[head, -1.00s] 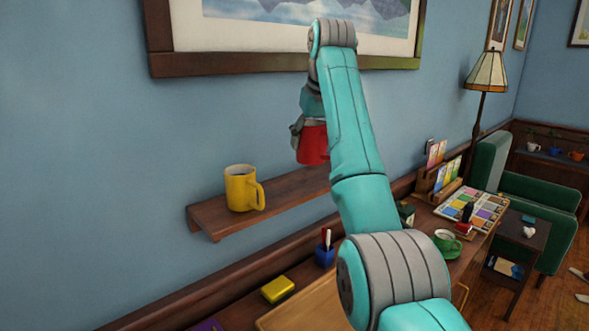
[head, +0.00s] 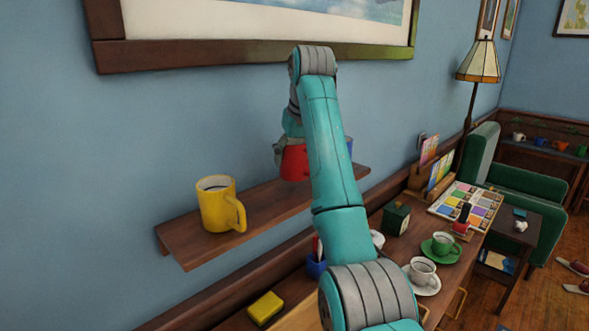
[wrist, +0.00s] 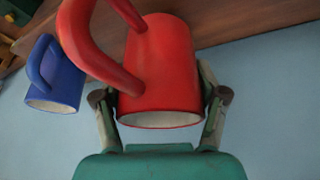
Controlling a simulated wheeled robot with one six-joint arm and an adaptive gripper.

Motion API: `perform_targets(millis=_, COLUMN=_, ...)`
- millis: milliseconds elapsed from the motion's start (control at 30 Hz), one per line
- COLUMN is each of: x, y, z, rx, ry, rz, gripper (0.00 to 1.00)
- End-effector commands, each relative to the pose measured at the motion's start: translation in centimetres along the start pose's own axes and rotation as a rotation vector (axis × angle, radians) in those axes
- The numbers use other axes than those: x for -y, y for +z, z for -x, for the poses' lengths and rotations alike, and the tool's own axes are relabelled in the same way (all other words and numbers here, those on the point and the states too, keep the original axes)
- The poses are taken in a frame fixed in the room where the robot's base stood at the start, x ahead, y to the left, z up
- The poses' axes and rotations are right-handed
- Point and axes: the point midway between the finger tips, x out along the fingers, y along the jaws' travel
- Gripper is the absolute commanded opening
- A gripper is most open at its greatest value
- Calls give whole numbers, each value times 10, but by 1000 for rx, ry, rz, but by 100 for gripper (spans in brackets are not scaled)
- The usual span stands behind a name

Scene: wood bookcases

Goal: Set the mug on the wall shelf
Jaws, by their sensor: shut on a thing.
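A red mug (wrist: 160,65) is held between the two fingers of my gripper (wrist: 160,110), with its rim toward the gripper's palm and its handle on the left in the wrist view. In the head view the red mug (head: 292,163) is at the wooden wall shelf (head: 262,208), partly hidden by my arm. I cannot tell whether its base touches the shelf. A yellow mug (head: 216,205) stands upright on the shelf's left part. A blue mug (wrist: 55,75) is beside the red one in the wrist view; only a sliver (head: 349,147) shows behind my arm in the head view.
A framed picture (head: 260,35) hangs above the shelf. Below is a desk with a yellow block (head: 265,308), a blue pen cup (head: 316,266), a white cup (head: 422,270) and a green cup (head: 442,243). Bare shelf lies between the yellow and red mugs.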

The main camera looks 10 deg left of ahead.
Motion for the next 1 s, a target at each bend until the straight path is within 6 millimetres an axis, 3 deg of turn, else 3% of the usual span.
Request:
perform_targets(millis=200, x=2, y=16, z=-26, rx=1, ry=-1, rz=2, gripper=5)
perform_targets(millis=600, x=2, y=19, z=-31, rx=0, ry=-1, rz=3, gripper=5)
perform_targets(millis=633, x=2, y=19, z=-32, rx=1, ry=-1, rz=3, gripper=74)
perform_targets(millis=700, x=2, y=19, z=-32, rx=1, ry=-1, rz=3, gripper=92)
perform_targets(millis=733, x=2, y=19, z=-32, rx=1, ry=-1, rz=3, gripper=97)
perform_targets(millis=1000, x=2, y=19, z=-31, rx=1, ry=-1, rz=3, gripper=97)
